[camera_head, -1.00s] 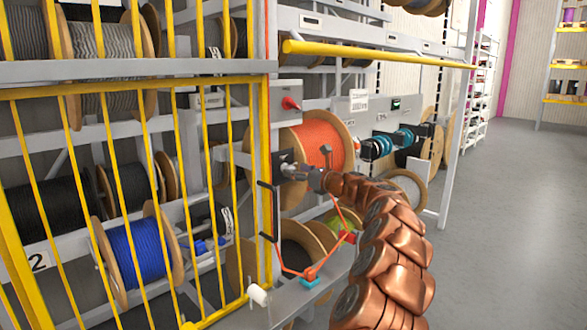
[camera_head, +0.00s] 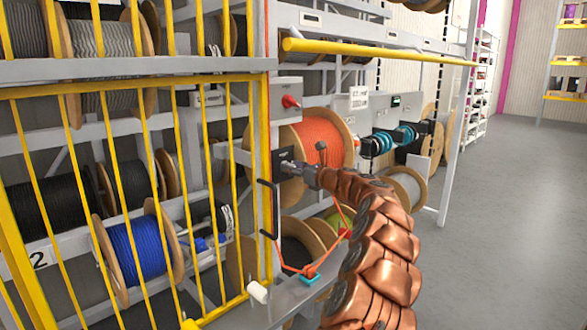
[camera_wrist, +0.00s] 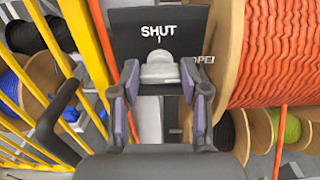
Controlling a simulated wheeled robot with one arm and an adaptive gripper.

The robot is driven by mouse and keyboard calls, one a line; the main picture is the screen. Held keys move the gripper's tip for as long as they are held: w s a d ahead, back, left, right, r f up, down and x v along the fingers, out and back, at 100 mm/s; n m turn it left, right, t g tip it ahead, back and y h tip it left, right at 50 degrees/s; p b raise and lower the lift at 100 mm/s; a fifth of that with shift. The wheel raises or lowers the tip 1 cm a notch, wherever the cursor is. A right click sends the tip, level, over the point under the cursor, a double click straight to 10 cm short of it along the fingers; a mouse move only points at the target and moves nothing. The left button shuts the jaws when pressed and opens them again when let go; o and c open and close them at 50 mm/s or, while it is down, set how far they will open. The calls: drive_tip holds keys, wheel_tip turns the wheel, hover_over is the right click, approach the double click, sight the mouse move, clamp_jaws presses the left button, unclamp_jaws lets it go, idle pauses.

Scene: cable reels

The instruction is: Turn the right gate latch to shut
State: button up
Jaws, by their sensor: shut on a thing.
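The right gate latch shows in the wrist view as a grey knob (camera_wrist: 160,70) on a dark plate (camera_wrist: 130,22). The plate reads SHUT with a small mark above the knob, and OPEN to the right, partly hidden. My gripper (camera_wrist: 159,76) has a finger on each side of the knob and is shut on it. In the head view my gripper (camera_head: 300,170) is at the dark latch plate (camera_head: 284,157), beside the yellow barred gate (camera_head: 262,130). The gripper hides most of the latch there, and I cannot tell its exact angle.
An orange cable reel (camera_head: 322,138) stands close behind my gripper. A black handle (camera_head: 264,210) juts from the gate's right edge. A red knob on a grey box (camera_head: 290,102) is above. Open grey floor (camera_head: 500,220) lies to the right.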

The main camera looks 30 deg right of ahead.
drive_tip(key=c, duration=0.4)
drive_tip(key=shift+c, duration=0.2)
drive_tip(key=shift+n+b, duration=0.35)
drive_tip(key=shift+n, duration=0.05)
drive_tip(key=shift+a+f+n+b, duration=0.1)
drive_tip(key=shift+f+n+b, duration=0.1)
drive_tip(key=shift+n+b, duration=3.5)
drive_tip(key=shift+a+f+n+b, duration=0.15)
drive_tip(key=shift+n+b, duration=2.3)
drive_tip(key=shift+n, duration=2.35)
drive_tip(key=shift+r, duration=0.1)
